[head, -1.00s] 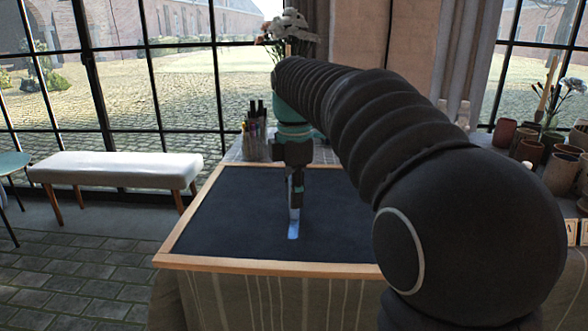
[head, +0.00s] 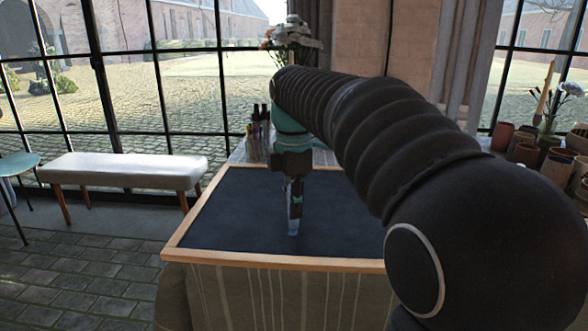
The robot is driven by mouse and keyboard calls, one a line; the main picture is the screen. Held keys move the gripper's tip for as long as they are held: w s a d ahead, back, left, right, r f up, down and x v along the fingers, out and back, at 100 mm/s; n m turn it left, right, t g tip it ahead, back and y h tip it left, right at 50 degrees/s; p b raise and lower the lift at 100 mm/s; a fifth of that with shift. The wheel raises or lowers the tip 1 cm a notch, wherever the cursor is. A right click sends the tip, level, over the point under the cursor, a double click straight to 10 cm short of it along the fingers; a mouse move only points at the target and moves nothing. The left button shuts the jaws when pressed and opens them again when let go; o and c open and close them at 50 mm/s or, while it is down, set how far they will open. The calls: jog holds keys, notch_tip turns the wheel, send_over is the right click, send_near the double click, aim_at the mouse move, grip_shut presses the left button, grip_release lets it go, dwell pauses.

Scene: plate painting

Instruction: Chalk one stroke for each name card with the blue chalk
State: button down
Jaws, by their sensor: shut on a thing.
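The dark writing board (head: 235,215) lies in a light wooden frame on a cloth-covered table. My gripper (head: 295,211) points down over the front middle of the board. It is shut on a slim piece, apparently the blue chalk (head: 293,228), whose light blue shows just below the fingertips. I cannot tell whether part of that blue is a stroke on the board, or whether the chalk touches it. No other stroke is clear on the visible board. My arm hides the board's right part. No name card is visible now.
A holder with pens and bottles (head: 257,142) and a vase of flowers (head: 293,38) stand behind the board. Clay pots (head: 527,153) stand at the right. A white bench (head: 125,172) is at the left. The board's left half is clear.

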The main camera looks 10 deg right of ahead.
jog(key=shift+s+a, duration=0.2)
jog(key=shift+s, duration=0.45)
jog(key=shift+r+p, duration=0.95)
jog(key=shift+r, duration=3.1)
